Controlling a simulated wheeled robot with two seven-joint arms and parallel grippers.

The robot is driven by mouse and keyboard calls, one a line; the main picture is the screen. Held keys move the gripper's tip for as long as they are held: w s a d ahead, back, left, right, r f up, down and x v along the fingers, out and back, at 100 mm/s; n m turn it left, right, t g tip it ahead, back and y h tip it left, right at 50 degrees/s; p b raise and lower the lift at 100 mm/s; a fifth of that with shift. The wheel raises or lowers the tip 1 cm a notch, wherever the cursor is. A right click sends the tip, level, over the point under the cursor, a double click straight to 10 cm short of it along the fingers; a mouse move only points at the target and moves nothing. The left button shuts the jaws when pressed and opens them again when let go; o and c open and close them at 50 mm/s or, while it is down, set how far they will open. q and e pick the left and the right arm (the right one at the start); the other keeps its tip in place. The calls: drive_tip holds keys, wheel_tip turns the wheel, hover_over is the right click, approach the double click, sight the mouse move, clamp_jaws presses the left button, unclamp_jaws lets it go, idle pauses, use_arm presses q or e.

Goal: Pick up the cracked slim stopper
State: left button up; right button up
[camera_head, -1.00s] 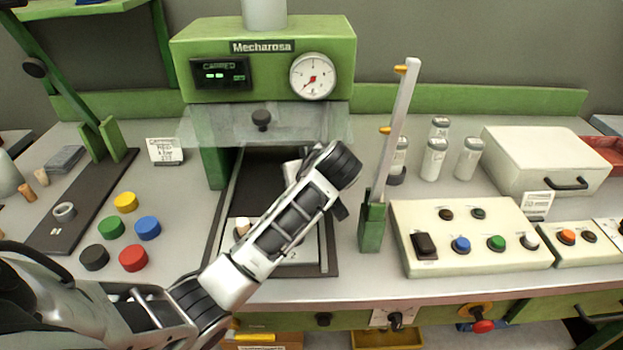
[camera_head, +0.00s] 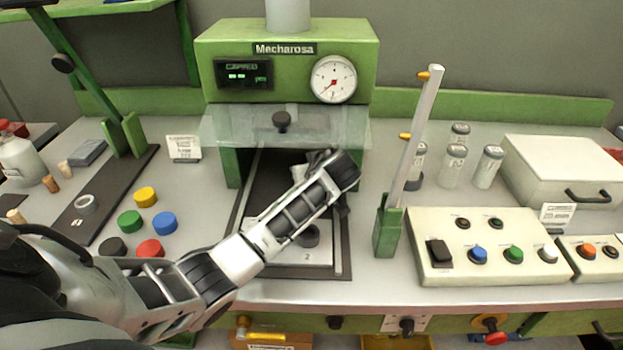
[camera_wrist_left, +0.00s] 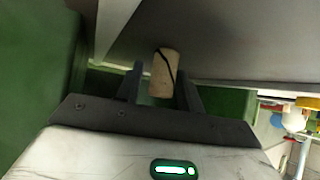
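The cracked slim stopper (camera_wrist_left: 163,74) is a pale tan cork with a dark crack line near one end. In the left wrist view it sits between the two dark fingers of my left gripper (camera_wrist_left: 162,80), which are close on either side of it and appear shut on it. In the head view my left arm reaches over the press tray, with the gripper (camera_head: 318,160) below the clear guard. The stopper is hidden there. My right gripper is not in view.
The green press (camera_head: 290,55) and its clear guard (camera_head: 285,125) stand above the tray (camera_head: 342,262). A green post (camera_head: 388,232) and a button panel (camera_head: 490,262) are to the right. Coloured discs (camera_head: 145,197) and other corks (camera_head: 50,184) are to the left.

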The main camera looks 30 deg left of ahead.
use_arm(q)
clamp_jaws()
drive_tip(key=shift+s+d, duration=0.1)
